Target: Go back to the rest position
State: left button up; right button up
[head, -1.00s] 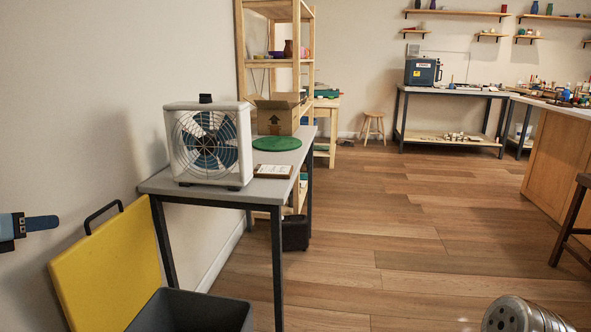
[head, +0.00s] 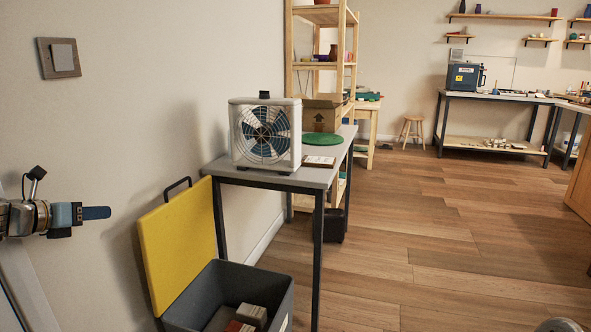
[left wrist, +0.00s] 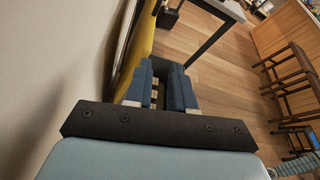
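My left gripper (head: 97,212) reaches in from the left edge of the head view, in front of the bare wall. It points right and touches nothing that I can see. In the left wrist view its two blue fingers (left wrist: 160,92) stand apart with a gap between them, and nothing is held there. My right gripper is in neither view.
A dark grey bin (head: 272,282) with a raised yellow lid (head: 182,240) and several blocks inside stands right of my left gripper. Beyond it, a grey table (head: 325,178) carries a box fan (head: 264,134). The wooden floor (head: 440,245) to the right is clear.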

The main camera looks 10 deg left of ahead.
pick_arm(q)
jog(key=w+d+f+m+g, duration=0.2)
jog(key=w+d+f+m, duration=0.15)
jog(key=f, duration=0.75)
jog(key=w+d+f+m+g, duration=0.2)
jog(key=d+f, duration=0.2)
jog(key=f, duration=0.6)
jog(key=s+d+f+m+g+h, duration=0.1)
jog(key=d+f+m+g, duration=0.45)
jog(key=d+f, duration=1)
jog(key=s+d+f+m+g, duration=0.2)
jog(key=s+d+f+m, duration=0.8)
jog(key=d+f+m, duration=0.35)
jog(key=s+d+f+m+g, duration=0.1)
jog(key=s+d+f+m, duration=0.2)
jog(key=s+d+m, duration=0.7)
jog(key=shift+s+d+f+m+h, duration=0.15)
jog(key=shift+s+d+m+h, duration=0.35)
jog(key=shift+s, duration=0.65)
jog(key=shift+w+d, duration=0.1)
jog(key=shift+w, duration=0.05)
